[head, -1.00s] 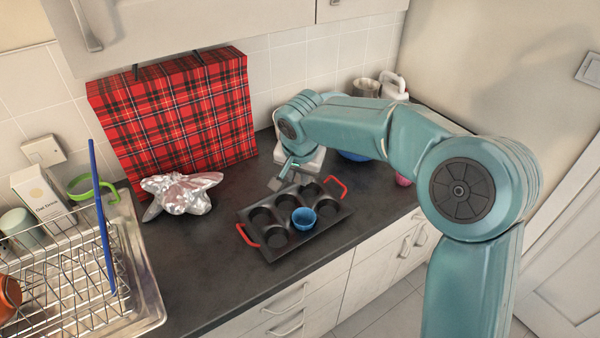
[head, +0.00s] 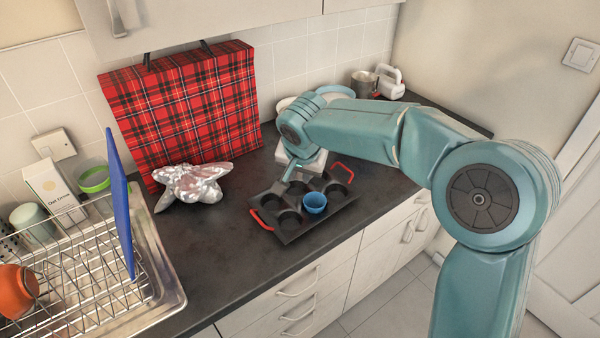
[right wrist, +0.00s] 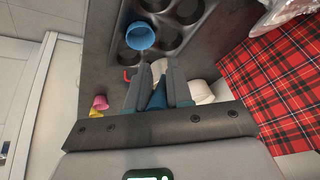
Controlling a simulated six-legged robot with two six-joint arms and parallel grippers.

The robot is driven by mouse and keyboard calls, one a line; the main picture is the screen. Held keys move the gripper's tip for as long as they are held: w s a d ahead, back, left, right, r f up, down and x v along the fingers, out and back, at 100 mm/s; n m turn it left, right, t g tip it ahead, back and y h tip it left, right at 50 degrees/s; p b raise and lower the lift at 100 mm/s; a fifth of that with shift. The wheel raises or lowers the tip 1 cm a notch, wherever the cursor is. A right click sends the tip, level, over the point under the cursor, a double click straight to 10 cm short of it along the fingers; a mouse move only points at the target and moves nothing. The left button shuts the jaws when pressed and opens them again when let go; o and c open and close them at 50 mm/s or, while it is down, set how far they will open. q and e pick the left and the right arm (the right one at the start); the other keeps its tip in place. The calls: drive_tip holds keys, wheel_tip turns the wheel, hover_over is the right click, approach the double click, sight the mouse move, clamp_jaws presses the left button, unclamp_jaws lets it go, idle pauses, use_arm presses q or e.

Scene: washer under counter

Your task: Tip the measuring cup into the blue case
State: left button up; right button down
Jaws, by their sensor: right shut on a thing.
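The blue case (head: 315,203) is a small round cup in a front pocket of the dark muffin tin (head: 340,208), which has red handles. It also shows in the right wrist view (right wrist: 140,36), and its inside looks empty. My right gripper (head: 288,176) is over the tin's back left part, behind and left of the blue case. In the right wrist view its fingers (right wrist: 152,82) are closed on a narrow dark blue piece (right wrist: 157,97), seemingly the measuring cup's handle. The cup's bowl and contents are not clear. My left gripper is out of view.
A crumpled foil bundle (head: 192,183) and a red tartan bag (head: 185,105) stand left of the tin. A dish rack (head: 70,255) fills the front left. A white object (head: 312,160) stands behind the tin. Pink (right wrist: 100,102) and yellow cups (right wrist: 96,112) lie beyond it.

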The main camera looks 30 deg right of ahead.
drive_tip(key=s+d+f+m+t+y+b, duration=0.3)
drive_tip(key=f+t+y+b, duration=0.4)
drive_tip(key=b, duration=3.3)
drive_tip(key=shift+s+d+f+m+t+y+b, duration=0.35)
drive_tip(key=shift+d+m+t+y, duration=0.55)
drive_tip(key=shift+t+y, duration=1.05)
drive_tip(key=shift+w+d+r, duration=0.15)
